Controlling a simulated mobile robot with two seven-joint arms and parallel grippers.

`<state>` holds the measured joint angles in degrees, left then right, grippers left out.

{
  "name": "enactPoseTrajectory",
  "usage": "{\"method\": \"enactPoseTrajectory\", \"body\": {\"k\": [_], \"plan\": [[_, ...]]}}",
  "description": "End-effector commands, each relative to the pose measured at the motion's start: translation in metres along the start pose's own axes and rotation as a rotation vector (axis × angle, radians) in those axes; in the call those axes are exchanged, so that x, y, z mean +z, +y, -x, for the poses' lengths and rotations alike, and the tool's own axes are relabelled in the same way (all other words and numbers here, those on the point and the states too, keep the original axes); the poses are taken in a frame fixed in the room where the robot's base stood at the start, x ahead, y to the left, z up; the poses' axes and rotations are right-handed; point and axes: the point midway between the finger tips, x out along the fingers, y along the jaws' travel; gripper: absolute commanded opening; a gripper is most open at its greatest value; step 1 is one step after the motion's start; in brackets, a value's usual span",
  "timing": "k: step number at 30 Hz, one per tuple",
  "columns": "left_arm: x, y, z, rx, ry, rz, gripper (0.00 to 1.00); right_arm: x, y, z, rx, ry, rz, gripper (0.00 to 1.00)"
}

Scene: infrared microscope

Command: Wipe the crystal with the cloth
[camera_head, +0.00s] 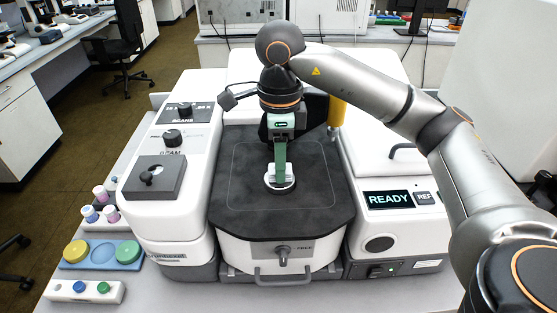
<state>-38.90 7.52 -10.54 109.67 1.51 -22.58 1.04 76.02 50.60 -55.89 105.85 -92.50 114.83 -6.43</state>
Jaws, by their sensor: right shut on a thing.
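My right gripper (281,172) points straight down over the middle of the black top plate of the microscope. Its green fingers are shut on a small pale thing, which looks like the cloth (272,184); the fingers hide most of it. A white round mount (291,185) lies on the plate at the fingertips. The crystal cannot be made out there; the fingers and the held thing cover the mount's centre. I cannot tell whether the held thing touches it. My left gripper is not in view.
The black plate (240,210) is clear around the mount. A yellow cylinder (337,113) stands behind it. The READY display (388,199) is at the right. A blue tray (102,257) with yellow and green discs and several small vials (100,192) are at the left.

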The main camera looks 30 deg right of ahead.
Motion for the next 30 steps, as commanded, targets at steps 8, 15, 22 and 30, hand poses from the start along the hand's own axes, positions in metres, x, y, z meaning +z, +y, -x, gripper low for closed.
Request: {"method": "enactPoseTrajectory", "body": {"k": [8, 15, 22, 30], "plan": [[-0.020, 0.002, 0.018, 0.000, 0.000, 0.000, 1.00, 0.000, 0.000, 0.032, -0.001, -0.002, 0.000, 0.00], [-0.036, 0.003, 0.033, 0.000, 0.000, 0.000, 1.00, 0.000, 0.000, 0.056, -0.002, -0.003, 0.000, 0.00], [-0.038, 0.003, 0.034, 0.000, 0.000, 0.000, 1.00, 0.000, 0.000, 0.058, -0.001, -0.003, 0.000, 0.00], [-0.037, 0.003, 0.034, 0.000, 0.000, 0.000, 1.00, 0.000, 0.000, 0.058, -0.002, -0.003, 0.000, 0.00]]}}
